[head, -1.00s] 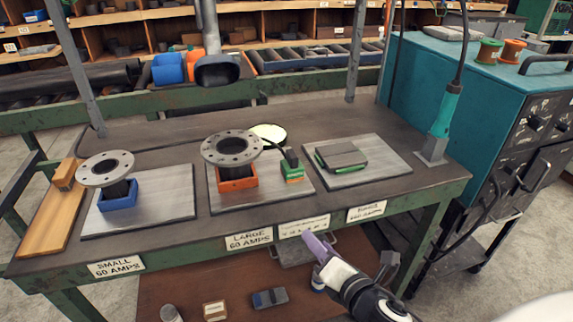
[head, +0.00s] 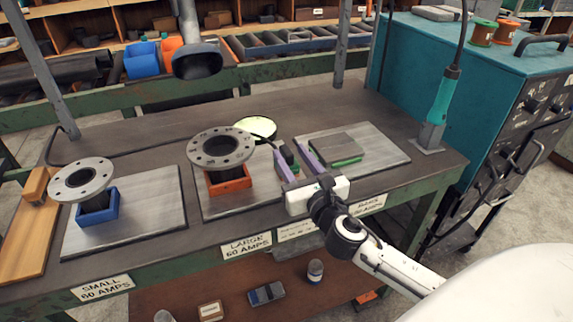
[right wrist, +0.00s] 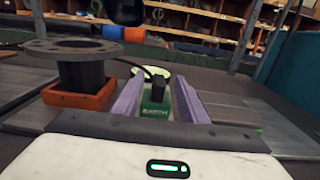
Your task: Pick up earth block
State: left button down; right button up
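The earth block is a small green block (right wrist: 154,109) with a label and a black clamp on top. In the right wrist view it sits between the two purple fingers of my right gripper (right wrist: 158,98), which are spread apart; I cannot tell whether they touch it. In the head view the right gripper (head: 299,160) reaches over the table's front edge, and its fingers straddle the earth block, of which the dark top (head: 287,155) shows while the rest is largely hidden. My left gripper is not in view.
A flanged pipe in an orange holder (head: 228,182) stands just left of the right gripper. Another is in a blue holder (head: 98,212) further left. Dark plates (head: 335,148) lie on a metal sheet to the right. A round pale disc (head: 256,128) lies behind.

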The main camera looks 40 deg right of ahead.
jog(key=x, duration=0.3)
jog(key=shift+w+f, duration=0.2)
jog(key=shift+f, duration=0.05)
grip_shut()
jog(key=shift+r, duration=0.15)
